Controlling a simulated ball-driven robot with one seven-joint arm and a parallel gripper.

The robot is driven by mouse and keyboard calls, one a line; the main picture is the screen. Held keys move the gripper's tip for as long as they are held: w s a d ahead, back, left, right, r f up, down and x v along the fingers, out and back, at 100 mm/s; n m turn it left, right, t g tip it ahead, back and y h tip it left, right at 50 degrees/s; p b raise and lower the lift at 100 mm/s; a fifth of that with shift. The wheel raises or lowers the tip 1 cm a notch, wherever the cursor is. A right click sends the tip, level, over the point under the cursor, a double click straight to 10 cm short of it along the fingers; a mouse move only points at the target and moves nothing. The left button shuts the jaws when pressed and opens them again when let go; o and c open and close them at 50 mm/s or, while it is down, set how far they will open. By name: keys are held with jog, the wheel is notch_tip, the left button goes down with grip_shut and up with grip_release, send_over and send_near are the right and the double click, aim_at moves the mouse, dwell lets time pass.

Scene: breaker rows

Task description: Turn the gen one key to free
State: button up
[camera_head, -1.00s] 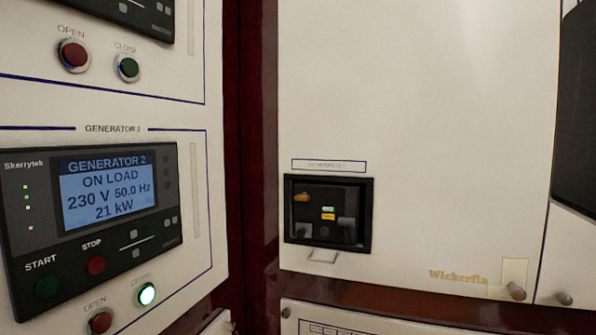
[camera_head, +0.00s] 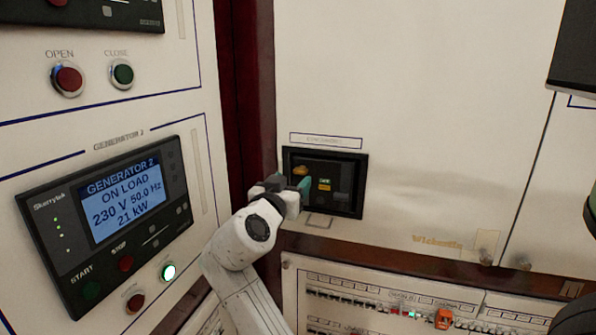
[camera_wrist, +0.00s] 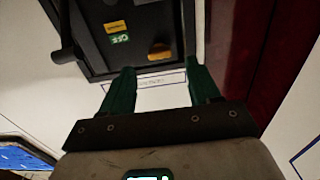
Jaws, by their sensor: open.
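A recessed black breaker panel (camera_head: 343,197) sits in the white cabinet front, under a label plate (camera_head: 326,141) too small to read. Inside it are a small orange piece (camera_head: 301,170) at upper left, which may be the key, and a green and orange indicator (camera_head: 324,185). The wrist view shows this panel upside down, with the orange piece (camera_wrist: 160,51), the indicator (camera_wrist: 117,32) and a dark handle (camera_wrist: 62,40). My gripper (camera_head: 297,188) is at the panel's left side. Its green fingers (camera_wrist: 160,87) are open and empty, apart from the orange piece.
At left, a generator 2 controller (camera_head: 110,225) reads on load, 230 V, 50.0 Hz, 21 kW. Below is a breaker row (camera_head: 375,303) with an orange piece (camera_head: 443,318). A dark red post (camera_wrist: 236,45) stands beside the panel.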

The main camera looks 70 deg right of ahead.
aim_at(299, 173)
jog(key=d, duration=0.5)
jog(key=shift+w+d+p, duration=0.2)
jog(key=shift+d+p, duration=0.15)
jog(key=c, duration=1)
